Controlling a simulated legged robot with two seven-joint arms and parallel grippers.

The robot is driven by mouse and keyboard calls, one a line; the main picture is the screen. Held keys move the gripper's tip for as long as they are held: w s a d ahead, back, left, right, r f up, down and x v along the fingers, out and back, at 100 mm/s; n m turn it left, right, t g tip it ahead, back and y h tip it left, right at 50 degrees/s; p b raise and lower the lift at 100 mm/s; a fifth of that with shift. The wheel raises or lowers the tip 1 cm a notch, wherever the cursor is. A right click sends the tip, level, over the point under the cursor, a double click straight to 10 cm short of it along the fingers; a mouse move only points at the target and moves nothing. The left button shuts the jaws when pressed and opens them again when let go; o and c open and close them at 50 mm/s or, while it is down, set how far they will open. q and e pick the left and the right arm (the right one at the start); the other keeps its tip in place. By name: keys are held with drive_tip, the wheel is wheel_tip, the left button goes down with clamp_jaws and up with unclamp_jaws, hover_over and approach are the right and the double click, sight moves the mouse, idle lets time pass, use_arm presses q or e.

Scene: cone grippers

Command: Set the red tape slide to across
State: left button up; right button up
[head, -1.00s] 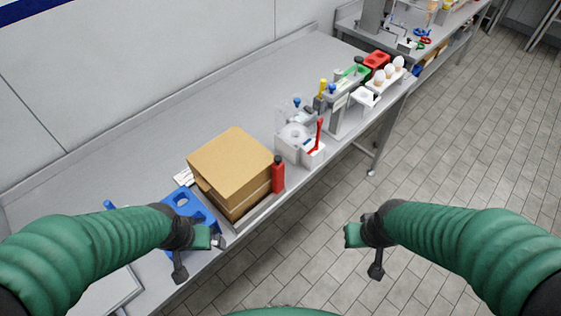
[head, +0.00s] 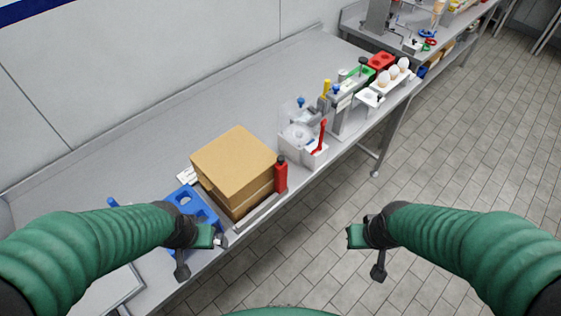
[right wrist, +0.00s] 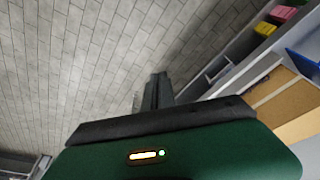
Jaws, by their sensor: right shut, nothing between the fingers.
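The red tape slide (head: 281,175) appears to be the upright red block with a dark top at the right corner of a cardboard box (head: 232,160). It stands at the right end of a grey rail (head: 258,214) along the box's front. My left gripper (head: 218,240) is in front of the bench edge, left of the slide and apart from it; its jaw state is unclear. My right gripper (head: 354,236) is shut and empty over the floor, right of the slide. Its closed fingers also show in the right wrist view (right wrist: 158,90).
A blue holder (head: 192,206) lies left of the box. A white fixture with a red lever (head: 321,137) stands to the right, and egg-like white objects (head: 393,72) sit farther along. The bench (head: 130,145) behind the box is clear. Tiled floor is open at right.

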drive_tip(key=shift+o, duration=1.2)
drive_tip(key=shift+w, duration=0.15)
drive_tip(key=o, duration=0.7)
drive_tip(key=w+a+f+n+t, duration=0.1)
drive_tip(key=w, duration=0.1)
drive_tip(key=w+a+f+n+t+p, duration=0.1)
drive_tip(key=w, duration=0.2)
drive_tip(key=w+a+f+n+t+y, duration=0.1)
drive_tip(key=w, duration=0.1)
drive_tip(key=shift+w+a+f+t, duration=0.15)
drive_tip(key=shift+f+t, duration=0.15)
drive_tip(key=shift+f, duration=0.05)
drive_tip(key=shift+c, duration=0.2)
drive_tip(key=n+t+y+p, duration=0.2)
drive_tip(key=n+t+y, duration=0.1)
drive_tip(key=t+y, duration=0.3)
approach(281, 175)
drive_tip(key=s+f, duration=0.2)
wheel_tip(281, 175, up, 5)
drive_tip(key=s+m+t, duration=0.1)
drive_tip(key=m+t, duration=0.1)
drive_tip(key=t, duration=0.2)
drive_tip(key=shift+t+h, duration=0.3)
drive_tip(key=b+x, duration=0.5)
drive_tip(key=x, duration=1.2)
drive_tip(key=shift+f, duration=0.15)
